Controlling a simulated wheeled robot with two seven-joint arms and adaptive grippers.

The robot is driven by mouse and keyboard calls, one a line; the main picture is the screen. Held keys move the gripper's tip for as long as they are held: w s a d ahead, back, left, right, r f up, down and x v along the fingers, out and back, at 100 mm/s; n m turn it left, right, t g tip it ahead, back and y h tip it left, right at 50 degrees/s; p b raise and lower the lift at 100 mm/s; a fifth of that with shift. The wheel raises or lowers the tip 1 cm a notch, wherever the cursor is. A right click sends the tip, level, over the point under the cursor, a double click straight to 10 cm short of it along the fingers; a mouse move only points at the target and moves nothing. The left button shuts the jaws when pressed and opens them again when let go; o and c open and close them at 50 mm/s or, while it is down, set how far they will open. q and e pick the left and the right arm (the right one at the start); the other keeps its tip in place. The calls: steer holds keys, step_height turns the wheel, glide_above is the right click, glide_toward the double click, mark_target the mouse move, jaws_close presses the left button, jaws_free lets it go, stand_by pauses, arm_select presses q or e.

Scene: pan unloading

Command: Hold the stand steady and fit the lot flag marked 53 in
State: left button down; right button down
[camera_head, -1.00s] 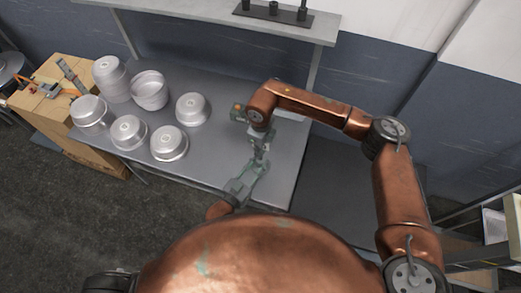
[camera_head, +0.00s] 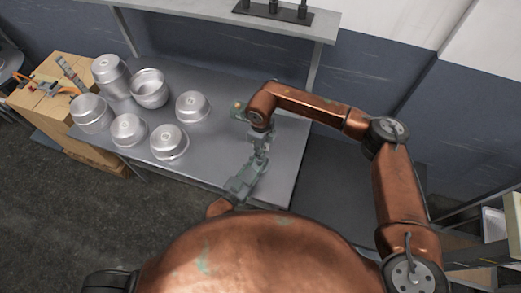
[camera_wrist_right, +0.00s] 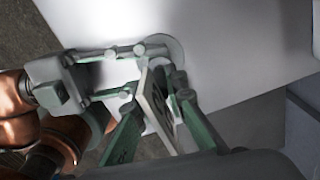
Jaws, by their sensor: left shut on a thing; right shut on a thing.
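The lot flag (camera_wrist_right: 153,102) is a thin pale plate with a dark marking, seen steeply from the side in the right wrist view; its number is not legible. My right gripper (camera_wrist_right: 163,108) is shut on it, with one green finger on each side. The stand (camera_wrist_right: 172,46) shows as a round grey base on the table, partly hidden behind fingers and flag. My left gripper (camera_wrist_right: 143,66) reaches in from the left and is shut on the stand. In the head view my left gripper (camera_head: 259,163) and right gripper (camera_head: 261,150) meet near the table's front edge. I cannot tell whether flag and stand touch.
Several metal pans (camera_head: 150,90) stand on the left of the grey table (camera_head: 215,150). A wooden crate (camera_head: 40,105) with orange-handled items is at far left. A shelf (camera_head: 200,12) overhangs the back. A small orange-yellow object (camera_head: 238,107) lies behind my right wrist.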

steer(key=shift+f, duration=0.55)
stand_by(0.4)
steer(key=c, duration=1.9)
jaws_free()
step_height(320, 180, up, 12)
steer(key=shift+r, duration=0.1)
arm_select(q)
steer(key=c, duration=1.5)
jaws_free()
steer(key=shift+s+a, duration=0.1)
